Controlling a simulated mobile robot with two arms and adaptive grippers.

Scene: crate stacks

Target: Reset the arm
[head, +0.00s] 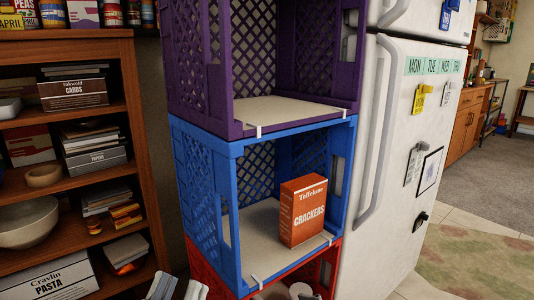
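My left gripper (178,288) shows only at the bottom edge, left of the crate stack. Its two grey finger parts stand apart with nothing seen between them; the rest is cut off. My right gripper is not in view. An orange-red crackers box (304,211) stands upright in the blue crate (205,190), well above and to the right of the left gripper and not touching it.
An empty purple crate (199,75) sits above the blue one, and a red crate (325,270) below holds partly hidden pale items. A wooden shelf (140,150) with boxes and bowls stands left. A white fridge (395,150) stands right. Open floor lies far right.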

